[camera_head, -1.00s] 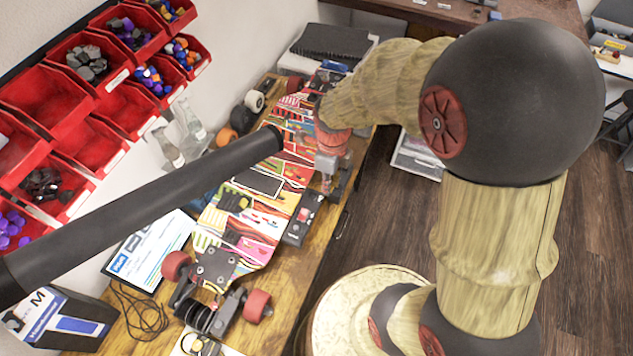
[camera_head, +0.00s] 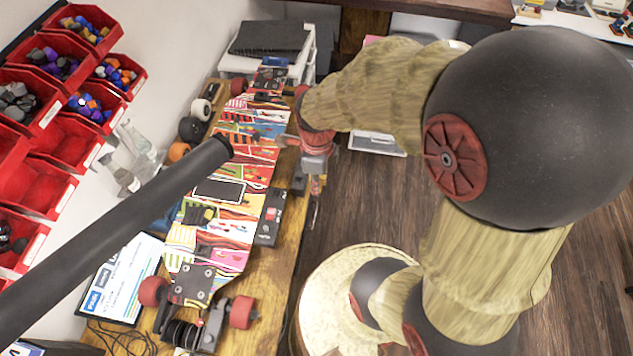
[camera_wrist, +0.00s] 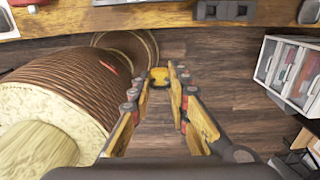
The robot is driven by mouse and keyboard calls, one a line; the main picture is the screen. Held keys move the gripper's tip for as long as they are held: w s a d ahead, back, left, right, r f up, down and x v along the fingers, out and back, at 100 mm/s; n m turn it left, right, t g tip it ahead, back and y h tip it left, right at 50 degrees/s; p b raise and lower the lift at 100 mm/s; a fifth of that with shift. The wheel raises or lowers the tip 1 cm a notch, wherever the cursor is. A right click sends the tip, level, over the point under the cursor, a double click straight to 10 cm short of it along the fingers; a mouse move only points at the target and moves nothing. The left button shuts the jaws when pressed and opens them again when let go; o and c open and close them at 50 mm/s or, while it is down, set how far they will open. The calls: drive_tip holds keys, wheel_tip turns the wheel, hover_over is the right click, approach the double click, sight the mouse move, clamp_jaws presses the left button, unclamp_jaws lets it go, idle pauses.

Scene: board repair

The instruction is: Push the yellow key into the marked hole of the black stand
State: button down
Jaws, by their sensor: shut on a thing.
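My gripper (camera_wrist: 158,88) has its fingertips closed on a small yellow piece, which looks like the yellow key (camera_wrist: 159,75), in the wrist view. The key is held over the floor, clear of the table edge. In the head view my gripper (camera_head: 316,186) hangs just right of the table's long edge, and the key cannot be made out there. A dark block (camera_wrist: 225,10) at the table edge in the wrist view may be the black stand, apart from the gripper. No marked hole can be made out.
A colourful skateboard deck (camera_head: 225,225) with red wheels lies along the wooden table (camera_head: 265,318). A black box (camera_head: 270,216) sits beside the deck. Red bins (camera_head: 68,143) hang at the left wall. A white drawer unit (camera_wrist: 290,72) stands right in the wrist view.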

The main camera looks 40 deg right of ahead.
drive_tip(key=w+d+p, duration=0.1)
drive_tip(key=w+d, duration=0.2)
drive_tip(key=w, duration=1.2)
drive_tip(key=shift+w, duration=0.25)
idle(0.6)
drive_tip(key=shift+d+f, duration=0.1)
drive_tip(key=shift+f+b, duration=4.35)
drive_tip(key=shift+f, duration=3.7)
drive_tip(key=shift+f, duration=0.7)
